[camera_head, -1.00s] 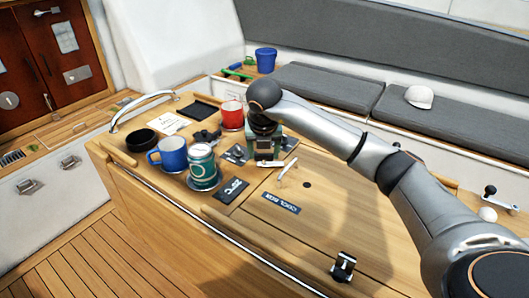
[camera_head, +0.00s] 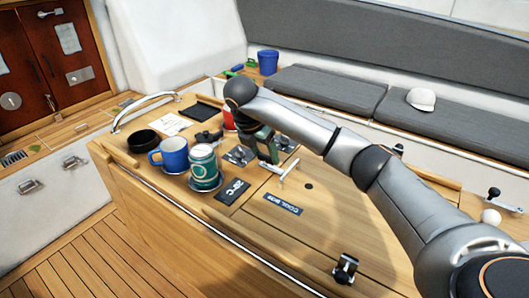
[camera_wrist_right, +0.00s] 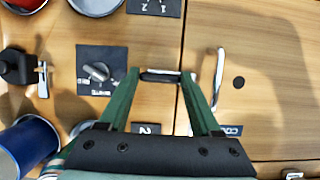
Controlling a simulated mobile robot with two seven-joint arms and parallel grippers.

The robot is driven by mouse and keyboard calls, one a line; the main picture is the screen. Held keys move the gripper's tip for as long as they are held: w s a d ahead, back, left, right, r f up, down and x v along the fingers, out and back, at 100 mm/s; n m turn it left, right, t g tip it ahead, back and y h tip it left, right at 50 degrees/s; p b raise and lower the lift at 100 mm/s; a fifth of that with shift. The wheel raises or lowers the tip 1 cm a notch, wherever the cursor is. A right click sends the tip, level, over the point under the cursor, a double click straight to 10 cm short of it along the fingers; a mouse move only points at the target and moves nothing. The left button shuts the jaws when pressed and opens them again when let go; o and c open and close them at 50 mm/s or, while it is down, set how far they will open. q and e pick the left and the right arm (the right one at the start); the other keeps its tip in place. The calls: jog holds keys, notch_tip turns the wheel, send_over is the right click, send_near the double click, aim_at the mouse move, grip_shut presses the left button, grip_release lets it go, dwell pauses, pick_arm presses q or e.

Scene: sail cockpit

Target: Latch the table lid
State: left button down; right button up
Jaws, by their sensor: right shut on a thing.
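The table lid (camera_head: 345,205) is a flat wooden panel with a "COOL BOX" label (camera_head: 283,204); it looks flush with the table top. A pale T-shaped handle (camera_head: 284,170) stands on it, also in the right wrist view (camera_wrist_right: 218,78). A small dark and silver latch bar (camera_wrist_right: 161,78) lies beside the lid's seam in the right wrist view. My right gripper (camera_wrist_right: 160,74), with green fingers, is shut on this bar, one fingertip at each end. In the head view the gripper (camera_head: 268,156) hides the bar. My left gripper is not in view.
A dial panel (camera_wrist_right: 100,72) lies close by. A black and silver fitting (camera_head: 344,267) sits at the front edge. The lid's surface is mostly clear.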

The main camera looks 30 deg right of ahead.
dwell(0.4)
jog(key=o, duration=1.4)
jog(key=shift+a+r, duration=0.2)
jog(key=shift+r, duration=0.35)
jog(key=shift+p+v, duration=1.25)
jog(key=shift+v, duration=4.5)
jog(key=shift+f, duration=0.1)
